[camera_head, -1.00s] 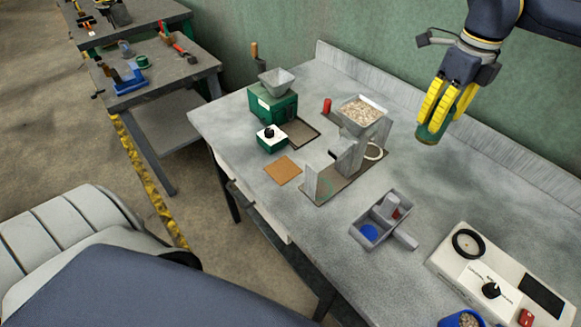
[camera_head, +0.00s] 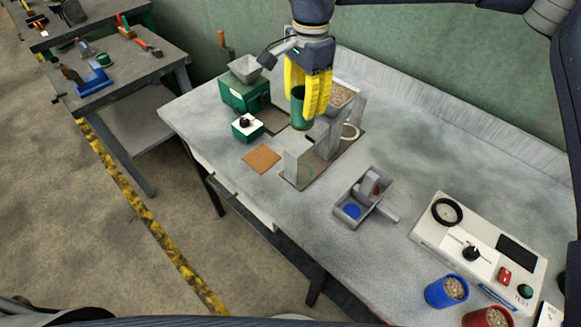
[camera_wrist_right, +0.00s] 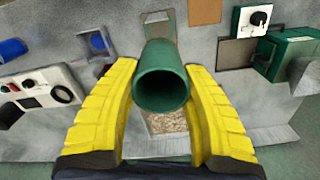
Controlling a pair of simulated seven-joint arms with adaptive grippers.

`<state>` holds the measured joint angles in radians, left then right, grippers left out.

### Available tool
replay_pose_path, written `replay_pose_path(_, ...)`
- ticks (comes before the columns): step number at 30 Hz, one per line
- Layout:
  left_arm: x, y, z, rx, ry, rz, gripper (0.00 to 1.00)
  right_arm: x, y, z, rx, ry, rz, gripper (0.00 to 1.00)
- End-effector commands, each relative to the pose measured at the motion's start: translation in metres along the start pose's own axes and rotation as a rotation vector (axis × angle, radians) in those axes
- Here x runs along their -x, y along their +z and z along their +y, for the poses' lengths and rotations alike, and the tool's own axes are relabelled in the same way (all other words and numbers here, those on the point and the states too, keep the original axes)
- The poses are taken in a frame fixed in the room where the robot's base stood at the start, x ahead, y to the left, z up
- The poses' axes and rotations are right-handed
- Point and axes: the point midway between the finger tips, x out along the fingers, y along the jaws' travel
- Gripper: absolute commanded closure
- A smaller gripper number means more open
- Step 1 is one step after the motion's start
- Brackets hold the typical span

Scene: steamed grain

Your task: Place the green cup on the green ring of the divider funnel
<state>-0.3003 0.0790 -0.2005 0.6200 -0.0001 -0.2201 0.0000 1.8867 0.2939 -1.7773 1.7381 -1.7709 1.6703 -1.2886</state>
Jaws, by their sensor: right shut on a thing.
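My right gripper (camera_head: 308,92) has yellow fingers shut on the green cup (camera_head: 300,106), above the bench. In the right wrist view the green cup (camera_wrist_right: 162,85) sits between both fingers, its open, dark mouth facing the camera. My left gripper is not in view.
A green mill (camera_head: 240,94), a small green box with a knob (camera_head: 247,127) and a brown square (camera_head: 262,159) lie left. A grey divided tray (camera_head: 347,207) is in front right. A control panel (camera_head: 470,245), blue cup (camera_head: 447,291) and red cup (camera_head: 488,317) are right.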

Motion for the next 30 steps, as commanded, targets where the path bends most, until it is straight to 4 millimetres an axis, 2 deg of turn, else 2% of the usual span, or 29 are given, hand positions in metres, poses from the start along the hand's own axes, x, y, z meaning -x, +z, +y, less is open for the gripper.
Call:
replay_pose_path(12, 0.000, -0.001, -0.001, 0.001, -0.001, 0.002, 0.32, -0.090, -0.002, 0.001, 0.007, 0.005, -0.003, 0.85)
replay_pose_path(18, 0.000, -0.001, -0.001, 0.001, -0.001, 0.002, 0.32, -0.127, -0.003, 0.001, 0.006, 0.004, -0.002, 0.86)
replay_pose_path(24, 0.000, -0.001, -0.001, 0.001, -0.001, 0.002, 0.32, -0.147, -0.004, 0.001, 0.006, 0.002, -0.002, 0.86)
replay_pose_path(30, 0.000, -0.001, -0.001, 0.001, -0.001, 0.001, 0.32, -0.153, -0.004, 0.000, 0.006, 0.001, -0.001, 0.86)
